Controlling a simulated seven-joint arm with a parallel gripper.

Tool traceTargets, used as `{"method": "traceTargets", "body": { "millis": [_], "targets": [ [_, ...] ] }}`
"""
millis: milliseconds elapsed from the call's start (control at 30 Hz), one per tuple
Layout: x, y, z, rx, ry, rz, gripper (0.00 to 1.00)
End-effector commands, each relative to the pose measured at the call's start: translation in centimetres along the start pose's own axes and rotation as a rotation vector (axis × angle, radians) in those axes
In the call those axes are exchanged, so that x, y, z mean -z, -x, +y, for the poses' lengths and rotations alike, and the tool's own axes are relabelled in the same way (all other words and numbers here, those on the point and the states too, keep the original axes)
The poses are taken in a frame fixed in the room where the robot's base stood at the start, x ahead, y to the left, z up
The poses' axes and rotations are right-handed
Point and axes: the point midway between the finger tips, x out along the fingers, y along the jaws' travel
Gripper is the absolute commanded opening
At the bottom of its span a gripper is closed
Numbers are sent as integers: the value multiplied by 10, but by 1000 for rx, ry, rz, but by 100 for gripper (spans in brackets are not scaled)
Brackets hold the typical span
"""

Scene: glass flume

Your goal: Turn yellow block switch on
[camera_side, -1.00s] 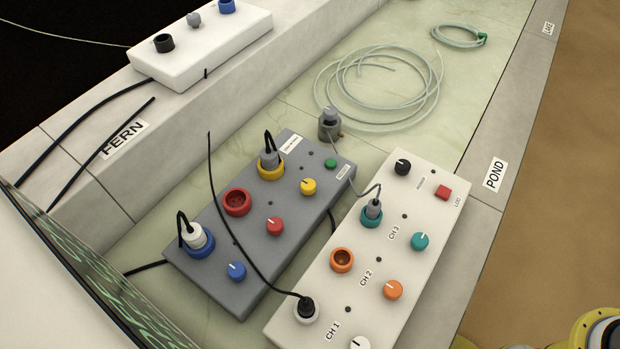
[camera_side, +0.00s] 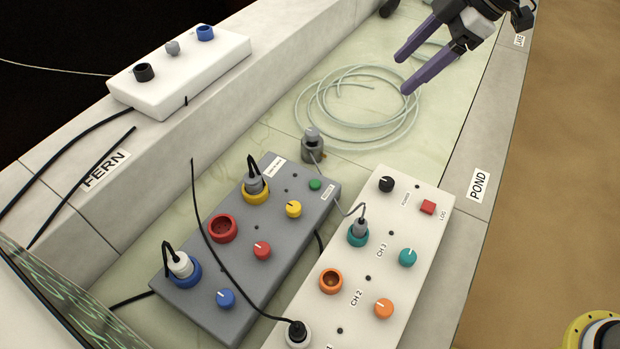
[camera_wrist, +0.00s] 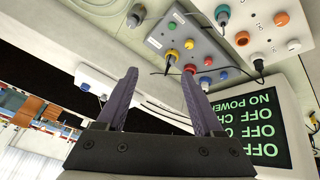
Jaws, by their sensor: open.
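The grey block (camera_side: 235,310) carries blue, red and yellow sockets, each with a knob of its colour. Its yellow knob (camera_side: 293,209) has a white pointer mark. It also shows in the wrist view (camera_wrist: 189,44). The yellow socket (camera_side: 256,196) beside it holds a grey plug with a black cable. My gripper (camera_side: 402,74) has purple fingers and is open and empty. It is above the coiled tubing at the upper right, well apart from the block. The fingers (camera_wrist: 159,73) also show apart in the wrist view.
A white box (camera_side: 405,215) with channel knobs stands right of the grey block. A gauge-like grey fitting (camera_side: 312,148) stands behind. A loose black cable arches over the grey block. Clear tubing (camera_side: 345,130) lies coiled behind. A screen (camera_wrist: 262,125) reads NO POWER and OFF lines.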

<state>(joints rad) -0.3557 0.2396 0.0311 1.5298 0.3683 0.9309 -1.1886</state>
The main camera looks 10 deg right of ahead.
Motion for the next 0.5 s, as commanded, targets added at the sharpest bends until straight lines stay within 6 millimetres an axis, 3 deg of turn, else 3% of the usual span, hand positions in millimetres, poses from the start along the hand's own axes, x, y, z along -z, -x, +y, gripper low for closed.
{"method": "traceTargets", "body": {
  "millis": [33, 100, 300, 400, 500],
  "targets": [
    [12, -30, -1, 43, 32, -2, 69],
    [26, -67, -5, 92, 65, -1, 69],
    [43, -155, -34, 216, 103, -34, 69],
    [41, -181, -52, 261, 115, -59, 69],
    [40, -194, -63, 286, 124, -72, 69]
  ]
}}
